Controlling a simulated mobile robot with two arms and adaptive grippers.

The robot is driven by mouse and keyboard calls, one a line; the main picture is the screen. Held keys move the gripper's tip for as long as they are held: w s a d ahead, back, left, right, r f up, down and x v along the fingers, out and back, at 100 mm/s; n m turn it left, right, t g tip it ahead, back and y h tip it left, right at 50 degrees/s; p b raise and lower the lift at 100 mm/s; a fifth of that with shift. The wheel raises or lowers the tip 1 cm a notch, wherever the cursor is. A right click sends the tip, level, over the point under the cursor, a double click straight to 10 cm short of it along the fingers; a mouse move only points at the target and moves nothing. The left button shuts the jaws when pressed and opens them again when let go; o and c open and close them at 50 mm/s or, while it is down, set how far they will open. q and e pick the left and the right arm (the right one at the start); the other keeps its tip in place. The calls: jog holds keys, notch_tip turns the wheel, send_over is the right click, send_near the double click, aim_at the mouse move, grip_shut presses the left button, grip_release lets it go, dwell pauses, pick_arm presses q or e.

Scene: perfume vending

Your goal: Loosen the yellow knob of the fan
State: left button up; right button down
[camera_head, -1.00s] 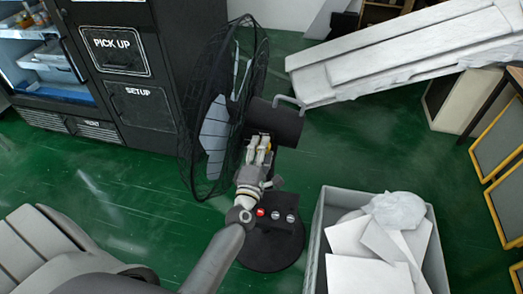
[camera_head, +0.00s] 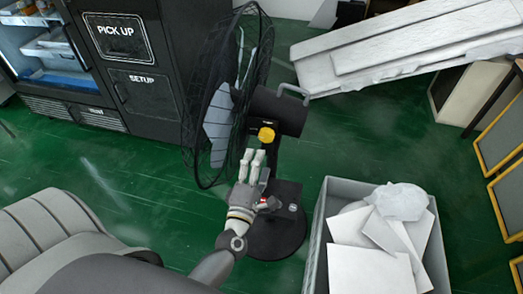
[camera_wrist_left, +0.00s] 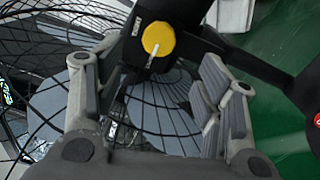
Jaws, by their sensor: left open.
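The black fan (camera_head: 277,108) stands on the floor with its wire cage (camera_head: 214,120) to the left. Its yellow knob (camera_head: 266,134) sits on the neck below the motor housing and shows fully in the head view. My left gripper (camera_head: 253,156) is open and empty, just below the knob and apart from it. In the left wrist view, the yellow knob (camera_wrist_left: 158,38) with a pale ridge lies beyond the open fingers of my left gripper (camera_wrist_left: 160,95), near the top. My right gripper is not in view.
A grey bin (camera_head: 316,239) with white sheets and a plastic bag stands to the right of the fan base (camera_head: 275,238). A black vending machine (camera_head: 120,60) stands behind on the left. Large white slabs (camera_head: 405,50) lie at the back right. Green floor is clear between.

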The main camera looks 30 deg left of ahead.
pick_arm(q)
jog(key=v, duration=0.2)
jog(key=shift+s+d, duration=0.1)
jog(key=shift+s, duration=0.2)
jog(key=shift+f, duration=0.15)
jog(key=s+d+f+m+g+h, duration=0.25)
jog(key=f+m, duration=0.25)
jog(key=f, duration=0.5)
jog(key=s+d+f+m+g+h, duration=0.1)
jog(key=s+d+f+m+g, duration=0.2)
jog(key=f, duration=0.6)
jog(key=s+d+f+m+g+h, duration=0.1)
jog(key=s+d+f+m+h, duration=0.15)
jog(key=f+m, duration=0.55)
jog(key=s+a+f+m+g, duration=0.2)
jog(key=s+f+m+g, duration=0.1)
jog(key=s+f, duration=0.4)
jog(key=s+a+f+m+g+y, duration=0.1)
jog(key=s+a+f+m+g, duration=0.1)
jog(key=s+f, duration=0.5)
jog(key=s+a+f+m+g, duration=0.3)
jog(key=s+f, duration=0.4)
jog(key=s, duration=0.7)
jog(key=shift+s+f+m+g+y, duration=0.15)
jog(key=shift+s+m+g+y, duration=0.15)
jog(key=shift+m+g, duration=0.7)
